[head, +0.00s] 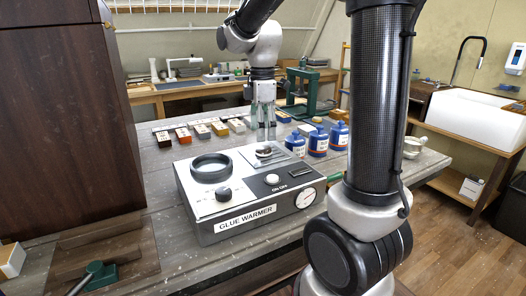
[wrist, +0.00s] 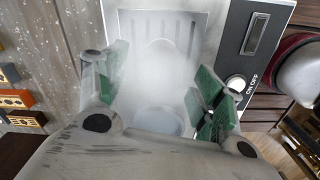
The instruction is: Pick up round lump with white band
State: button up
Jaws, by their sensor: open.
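My gripper (head: 265,128) is open and points down above the plate of the glue warmer (head: 205,213). A small round dark-and-pale thing (head: 264,151) lies on that plate, just below the fingers; I cannot make out a white band on it. In the wrist view my gripper (wrist: 160,92) has its green-padded fingers spread apart. Between them is a whitish haze, and in it a pale round shape (wrist: 160,122), partly hidden at the bottom by the gripper body. I cannot tell whether this is the lump. The fingers hold nothing that I can see.
The warmer has a dark ring (head: 211,167) and a knob (head: 223,194). Several blue jars (head: 318,142) stand right of my gripper. Several coloured blocks (head: 202,131) line up behind, left. A green press (head: 306,88) stands behind. A dark wooden cabinet (head: 65,120) blocks the left side.

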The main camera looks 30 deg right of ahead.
aim_at(262, 148)
notch_tip(262, 148, down, 5)
jog(key=shift+f, duration=0.1)
jog(key=c, duration=1.1)
jog(key=shift+c, duration=0.2)
